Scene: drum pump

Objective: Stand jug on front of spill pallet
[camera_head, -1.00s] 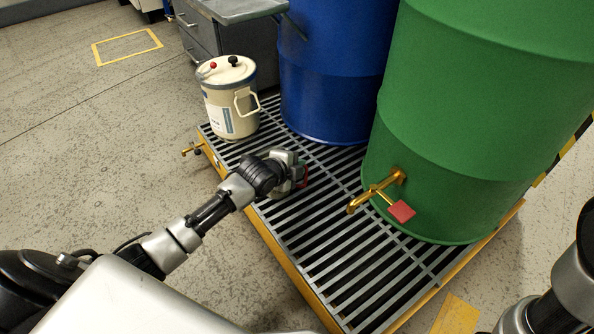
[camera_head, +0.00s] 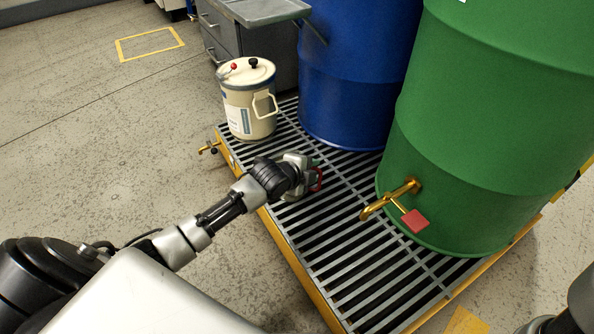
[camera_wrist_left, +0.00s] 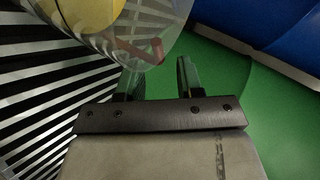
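My left gripper (camera_head: 308,176) is low over the front left part of the spill pallet (camera_head: 365,271), a grey slatted grate with a yellow edge. A red curved piece (camera_head: 318,181) shows at its fingertips. In the left wrist view the fingers (camera_wrist_left: 157,78) stand apart. A clear jug (camera_wrist_left: 172,22) with yellow inside and a reddish handle-like part (camera_wrist_left: 150,50) is just beyond them, against the slats. I cannot tell whether the jug's base touches the grate. In the head view the gripper mostly hides the jug. My right gripper is not in view.
A green drum (camera_head: 490,110) with a brass tap (camera_head: 390,198) and red lever stands on the pallet at right. A blue drum (camera_head: 345,85) and a cream can (camera_head: 247,105) stand behind. A grey cabinet (camera_head: 270,45) is beyond. Bare slats lie in front of the green drum.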

